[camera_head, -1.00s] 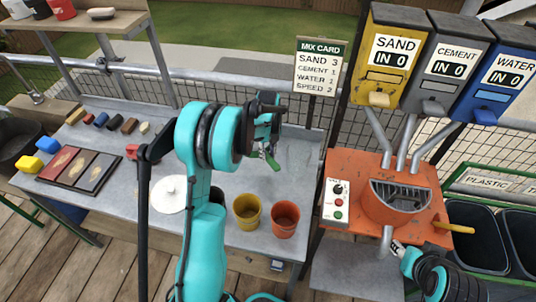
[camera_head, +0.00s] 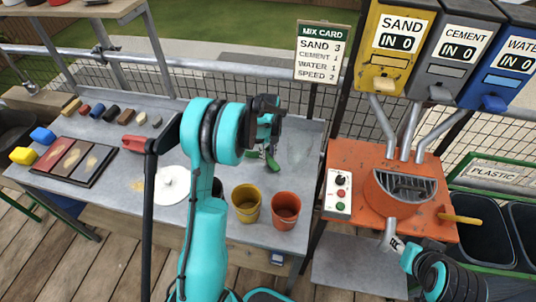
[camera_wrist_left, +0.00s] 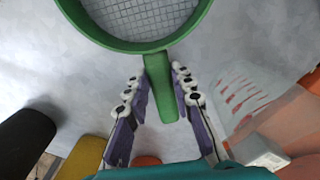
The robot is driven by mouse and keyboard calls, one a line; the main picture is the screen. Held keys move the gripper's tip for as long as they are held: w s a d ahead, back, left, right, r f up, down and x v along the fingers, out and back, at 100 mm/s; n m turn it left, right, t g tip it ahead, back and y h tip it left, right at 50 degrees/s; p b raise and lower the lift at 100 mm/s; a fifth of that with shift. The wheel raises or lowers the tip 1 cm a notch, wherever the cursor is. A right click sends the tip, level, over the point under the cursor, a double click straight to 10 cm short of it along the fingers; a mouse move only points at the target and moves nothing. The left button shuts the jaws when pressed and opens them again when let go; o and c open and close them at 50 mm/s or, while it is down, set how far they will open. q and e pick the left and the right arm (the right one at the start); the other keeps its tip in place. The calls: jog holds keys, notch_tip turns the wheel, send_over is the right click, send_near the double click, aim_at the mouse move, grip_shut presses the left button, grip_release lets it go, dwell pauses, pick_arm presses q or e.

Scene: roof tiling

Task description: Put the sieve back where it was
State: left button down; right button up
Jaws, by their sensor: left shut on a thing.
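The green sieve (camera_wrist_left: 140,43) with its grey mesh fills the top of the left wrist view, cut off by the frame edge. Its green handle (camera_wrist_left: 160,85) points down between the fingers of my left gripper (camera_wrist_left: 159,78), which is shut on it. In the head view my left gripper (camera_head: 264,132) is over the right part of the grey bench. Only a bit of green from the sieve (camera_head: 271,160) shows below it; my arm hides the rest. My right arm is at the lower right near the mixer, and its finger state is unclear.
A yellow bucket (camera_head: 245,203) and an orange bucket (camera_head: 285,210) stand at the bench's front. A clear cup with red marks (camera_wrist_left: 240,95) is right of the handle. A white lid (camera_head: 172,184) lies left. The orange mixer (camera_head: 400,188) stands right of the bench.

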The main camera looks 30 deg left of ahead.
pick_arm(q)
jog(key=shift+f, duration=0.1)
jog(key=c, duration=1.2)
grip_release()
notch_tip(320, 180, up, 12)
jog(key=s+d+r+n+t, duration=0.3)
jog(key=s+d+r+n, duration=0.45)
jog(key=s+n, duration=0.35)
jog(key=s+d+f+n+t, duration=0.1)
jog(key=s+d+n+t, duration=0.3)
jog(key=s+n, duration=0.8)
jog(key=shift+s+d+f+n, duration=0.2)
jog(key=shift+d+f+n, duration=0.2)
jog(key=shift+d+n, duration=0.25)
